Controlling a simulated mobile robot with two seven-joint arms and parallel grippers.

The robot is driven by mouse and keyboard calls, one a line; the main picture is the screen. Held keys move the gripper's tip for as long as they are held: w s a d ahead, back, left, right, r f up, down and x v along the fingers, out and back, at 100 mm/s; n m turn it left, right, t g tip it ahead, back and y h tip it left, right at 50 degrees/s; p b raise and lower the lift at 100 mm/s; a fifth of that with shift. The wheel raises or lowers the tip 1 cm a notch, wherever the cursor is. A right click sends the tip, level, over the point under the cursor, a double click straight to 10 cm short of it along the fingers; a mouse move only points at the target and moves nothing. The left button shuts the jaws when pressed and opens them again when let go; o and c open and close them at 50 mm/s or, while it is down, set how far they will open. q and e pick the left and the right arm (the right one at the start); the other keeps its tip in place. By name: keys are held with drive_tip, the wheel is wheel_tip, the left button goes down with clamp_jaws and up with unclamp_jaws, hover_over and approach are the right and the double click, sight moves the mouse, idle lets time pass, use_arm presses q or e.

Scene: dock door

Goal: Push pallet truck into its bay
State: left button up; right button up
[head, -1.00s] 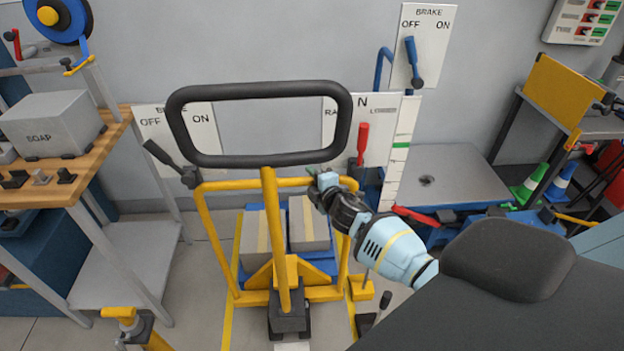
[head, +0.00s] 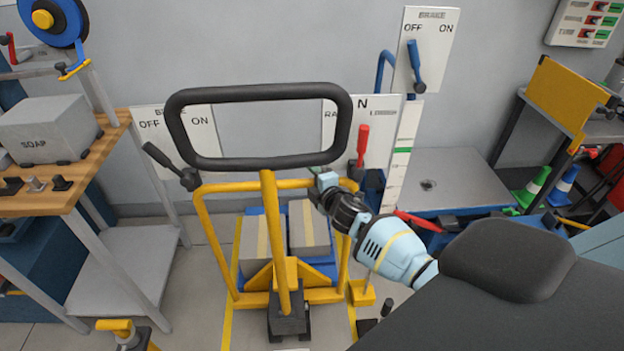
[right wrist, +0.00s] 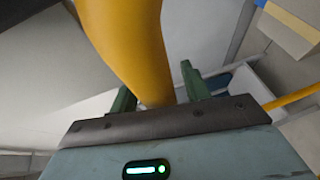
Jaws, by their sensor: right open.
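The pallet truck has a yellow frame (head: 205,228) and a black loop handle (head: 258,90), seen in the middle of the head view. It stands upright, with grey boxes (head: 309,232) on a blue base beyond its frame. Yellow floor lines (head: 229,322) run along both sides of it. My right gripper (head: 322,180) is at the frame's upper right corner. In the right wrist view its open green fingers (right wrist: 158,92) stand on either side of a yellow bar (right wrist: 130,45). Whether they touch it is unclear. My left gripper is not in view.
A wooden bench (head: 92,165) with a soap box (head: 45,128) stands at the left. A brake lever (head: 172,166) is near the handle's left side. A grey-topped table (head: 450,175) and cones (head: 531,187) are at the right. A yellow-based post (head: 362,293) stands close to the truck's right side.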

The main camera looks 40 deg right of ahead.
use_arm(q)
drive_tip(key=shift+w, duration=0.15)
use_arm(e)
drive_tip(key=shift+s+a, duration=0.1)
drive_tip(key=shift+s, duration=0.1)
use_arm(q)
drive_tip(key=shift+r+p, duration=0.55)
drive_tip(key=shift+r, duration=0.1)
use_arm(e)
drive_tip(key=v, duration=0.7)
drive_tip(key=shift+s, duration=0.25)
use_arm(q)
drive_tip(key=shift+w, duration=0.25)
